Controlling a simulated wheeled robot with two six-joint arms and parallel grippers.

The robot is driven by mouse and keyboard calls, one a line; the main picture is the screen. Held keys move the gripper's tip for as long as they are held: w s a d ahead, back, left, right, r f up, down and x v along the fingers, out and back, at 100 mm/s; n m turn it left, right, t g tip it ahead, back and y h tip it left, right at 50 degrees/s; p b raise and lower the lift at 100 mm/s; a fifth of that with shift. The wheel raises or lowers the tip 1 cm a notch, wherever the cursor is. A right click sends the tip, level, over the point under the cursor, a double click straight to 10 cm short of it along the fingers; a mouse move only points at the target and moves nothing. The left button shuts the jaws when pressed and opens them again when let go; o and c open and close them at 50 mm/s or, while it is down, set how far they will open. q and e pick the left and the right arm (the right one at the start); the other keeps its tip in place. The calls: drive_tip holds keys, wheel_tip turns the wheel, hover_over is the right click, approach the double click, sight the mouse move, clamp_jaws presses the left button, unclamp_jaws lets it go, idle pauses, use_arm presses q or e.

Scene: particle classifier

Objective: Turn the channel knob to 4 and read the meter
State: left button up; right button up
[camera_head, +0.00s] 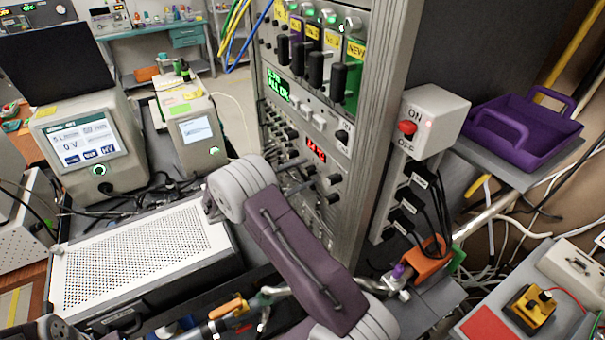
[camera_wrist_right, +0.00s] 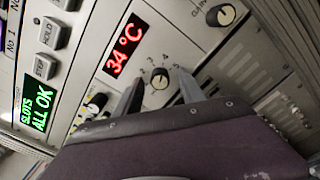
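The channel knob (camera_wrist_right: 160,80) is a small black dial in the right wrist view. The numbers 2, 3, 4 and 5 are printed around its upper side. Its white mark points up toward the numbers, but I cannot tell exactly which. The meter (camera_wrist_right: 124,47) beside it shows 34 °C in red; its red display also shows in the head view (camera_head: 316,150). My right gripper (camera_wrist_right: 159,84) is open, one finger on each side of the knob; I cannot tell if either touches it. It reaches the rack panel in the head view (camera_head: 298,174).
A green display (camera_wrist_right: 39,108) reads SLOTS ALL OK. Another knob (camera_wrist_right: 221,15) sits close by on the panel. A perforated case (camera_head: 135,262) lies left of my right arm.

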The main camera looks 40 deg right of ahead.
drive_tip(key=a+b, duration=0.1)
drive_tip(key=a, duration=0.8)
drive_tip(key=shift+w+b, duration=0.3)
drive_tip(key=shift+w, duration=0.15)
